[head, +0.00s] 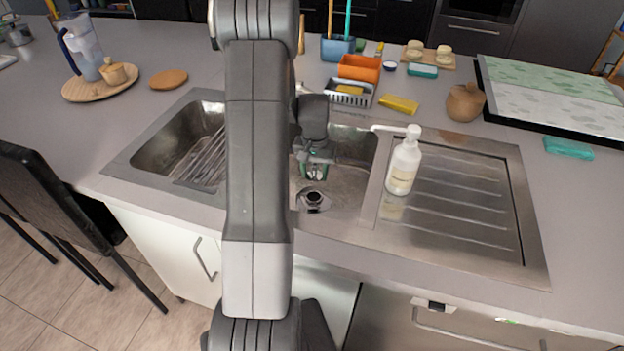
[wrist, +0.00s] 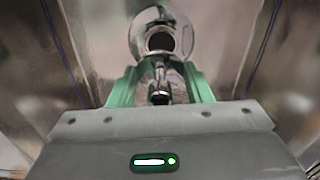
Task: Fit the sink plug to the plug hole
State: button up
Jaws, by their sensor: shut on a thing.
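The plug hole (head: 313,203) is a dark round opening with a bright metal rim in the floor of the right basin. In the wrist view the plug hole (wrist: 136,37) shows just beyond the fingertips. My gripper (head: 315,172) is low inside that basin, behind the hole in the head view. Its green fingers are shut on a small shiny metal piece, the sink plug (wrist: 158,72), which shows between them in the wrist view. The plug seems apart from the hole, but its height above the basin floor is unclear. The fingers hide part of the plug.
The left basin (head: 150,158) holds a wire rack (head: 205,158). A white soap bottle (head: 404,163) stands at the right basin's edge, by the ribbed drainer (head: 460,215). A grey caddy (head: 349,98) stands behind the sink. The basin walls are close around my gripper.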

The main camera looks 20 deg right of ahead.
jog(key=shift+w+f+b, duration=0.2)
jog(key=shift+f+b, duration=0.6)
jog(key=shift+f, duration=0.4)
jog(key=b, duration=0.4)
send_over(314, 199)
jog(key=shift+f, duration=2.35)
jog(key=shift+f+b, duration=0.4)
jog(key=shift+f, duration=0.4)
jog(key=shift+r, duration=0.4)
jog(key=shift+f+b, duration=0.3)
jog(key=shift+f, duration=0.2)
jog(key=shift+r, duration=0.15)
jog(key=shift+r+p, duration=0.35)
jog(key=shift+r, duration=0.05)
